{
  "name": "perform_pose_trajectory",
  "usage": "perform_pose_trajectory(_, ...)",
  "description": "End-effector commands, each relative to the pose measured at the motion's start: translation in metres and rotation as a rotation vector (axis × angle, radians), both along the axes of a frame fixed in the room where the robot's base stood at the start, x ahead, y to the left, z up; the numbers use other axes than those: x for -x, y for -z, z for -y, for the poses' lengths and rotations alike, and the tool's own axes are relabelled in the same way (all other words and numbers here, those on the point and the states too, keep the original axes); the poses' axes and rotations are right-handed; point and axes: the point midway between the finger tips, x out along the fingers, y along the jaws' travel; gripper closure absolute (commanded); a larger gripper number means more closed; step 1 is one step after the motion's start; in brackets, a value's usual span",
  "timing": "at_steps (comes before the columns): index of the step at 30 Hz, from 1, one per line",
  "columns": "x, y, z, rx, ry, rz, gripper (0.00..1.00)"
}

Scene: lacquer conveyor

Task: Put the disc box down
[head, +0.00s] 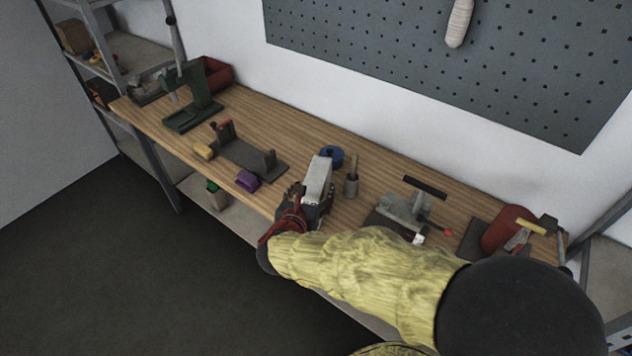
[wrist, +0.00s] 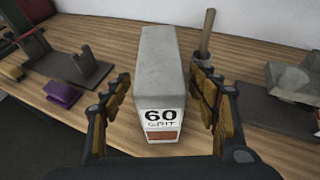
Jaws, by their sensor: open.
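The disc box is a grey upright box (head: 318,180) near the front edge of the wooden workbench (head: 285,133). In the wrist view the box (wrist: 160,75) shows a white label reading "60 GRIT" with a reddish-brown patch below. My gripper (wrist: 160,100) is open, with one finger on each side of the box. Gaps show between the fingers and the box sides in the wrist view. The box appears to stand on the bench top. In the head view my gripper (head: 314,208) is at the near end of the box, and my sleeved arm hides part of the bench front.
Right of the box stands a grey cylinder with a rod (head: 352,180); behind it lies a blue round item (head: 332,156). To the left are a purple block (head: 247,180) and a dark bracket fixture (head: 250,158). A grey vise-like tool (head: 405,208) sits farther right.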

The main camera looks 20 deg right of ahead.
Motion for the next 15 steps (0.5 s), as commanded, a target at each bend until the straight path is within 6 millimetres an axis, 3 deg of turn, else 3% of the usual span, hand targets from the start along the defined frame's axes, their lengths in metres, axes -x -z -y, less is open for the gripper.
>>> perform_pose_trajectory(7, 0.037, -0.019, -0.023, 0.001, -0.004, 0.0, 0.4)
perform_pose_trajectory(15, 0.051, -0.028, -0.033, 0.005, -0.011, -0.003, 0.4)
